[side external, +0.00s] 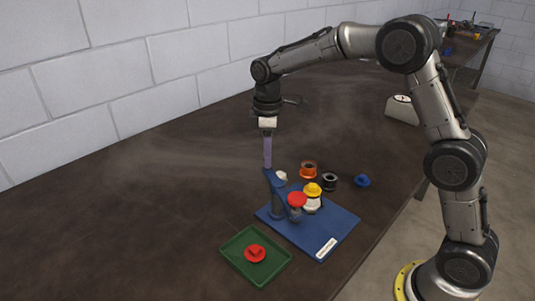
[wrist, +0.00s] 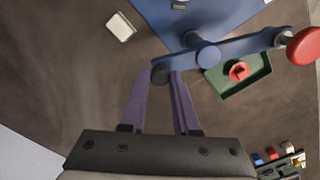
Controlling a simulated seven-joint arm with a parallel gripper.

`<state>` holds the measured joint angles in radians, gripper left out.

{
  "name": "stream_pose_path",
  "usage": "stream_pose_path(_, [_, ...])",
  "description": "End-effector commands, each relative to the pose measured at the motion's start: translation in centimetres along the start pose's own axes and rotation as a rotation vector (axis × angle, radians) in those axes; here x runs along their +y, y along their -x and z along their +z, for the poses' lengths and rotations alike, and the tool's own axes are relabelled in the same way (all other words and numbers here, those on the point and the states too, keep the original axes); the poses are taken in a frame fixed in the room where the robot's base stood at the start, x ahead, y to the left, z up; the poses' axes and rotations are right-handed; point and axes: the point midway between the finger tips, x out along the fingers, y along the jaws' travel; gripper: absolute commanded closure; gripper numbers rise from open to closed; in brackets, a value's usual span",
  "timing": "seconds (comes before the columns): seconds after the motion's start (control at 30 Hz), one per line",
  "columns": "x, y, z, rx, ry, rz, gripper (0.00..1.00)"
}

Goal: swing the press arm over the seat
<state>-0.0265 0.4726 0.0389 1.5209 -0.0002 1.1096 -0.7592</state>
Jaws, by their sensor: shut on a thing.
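The blue press arm (side external: 275,182) stands on a post on the blue base plate (side external: 335,236). In the wrist view the press arm (wrist: 248,47) runs right from my fingers, across a round pivot, to a red round head (wrist: 303,46). My gripper (side external: 267,167) points down with its purple fingers closed around the dark knob (wrist: 160,76) at the near end of the arm. In the side view the red head (side external: 297,199) shows just left of a white cylinder (side external: 312,206) with a yellow flanged piece (side external: 312,189) on top. I cannot tell whether that cylinder is the seat.
A green tray (side external: 231,256) holding a red flanged piece (side external: 255,252) lies in front of the plate. An orange ring (side external: 308,167), a black ring (side external: 330,181) and a blue piece (side external: 362,181) stand behind it. The table at left is clear.

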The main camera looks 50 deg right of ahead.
Motion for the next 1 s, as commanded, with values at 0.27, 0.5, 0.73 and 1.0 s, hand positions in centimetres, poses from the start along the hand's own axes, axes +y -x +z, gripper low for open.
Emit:
stream_pose_path(0.27, [0.0,0.1,0.0,0.001,0.000,0.000,1.00])
stream_pose_path(0.5, [0.0,0.1,0.0,0.001,0.001,0.000,1.00])
stream_pose_path(0.73, [-0.1,0.1,-0.3,0.002,0.039,0.001,1.00])
stream_pose_path(1.0, [-0.7,0.1,-1.3,0.002,0.203,0.001,1.00])
